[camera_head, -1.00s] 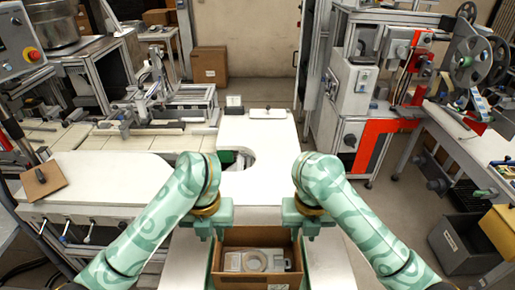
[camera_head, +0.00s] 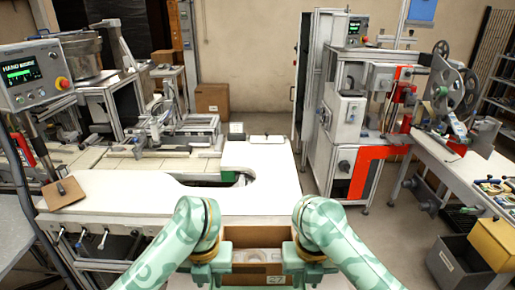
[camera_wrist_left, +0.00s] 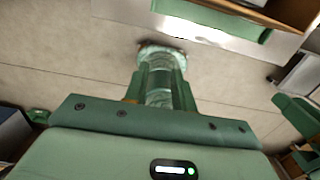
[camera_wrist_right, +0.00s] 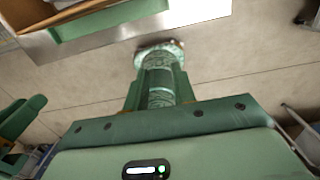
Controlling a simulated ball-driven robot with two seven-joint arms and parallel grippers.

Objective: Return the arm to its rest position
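My left gripper (camera_head: 211,275) hangs at the left side of a cardboard box in the head view. My right gripper (camera_head: 306,275) hangs at the box's right side. Each appears apart from the box and holds nothing that I can see. Both wrist views show the green gripper bodies, the left one (camera_wrist_left: 160,85) and the right one (camera_wrist_right: 160,85), above bare floor. The finger gaps are not clear. The cardboard box (camera_head: 258,236) stands open between the grippers.
A white worktop (camera_head: 262,180) lies beyond the box, with a cutout at its left. A control panel (camera_head: 30,75) stands at the left. A reel machine (camera_head: 345,110) stands at the right. A grey bin (camera_head: 460,262) and a yellow bin (camera_head: 495,240) are at lower right.

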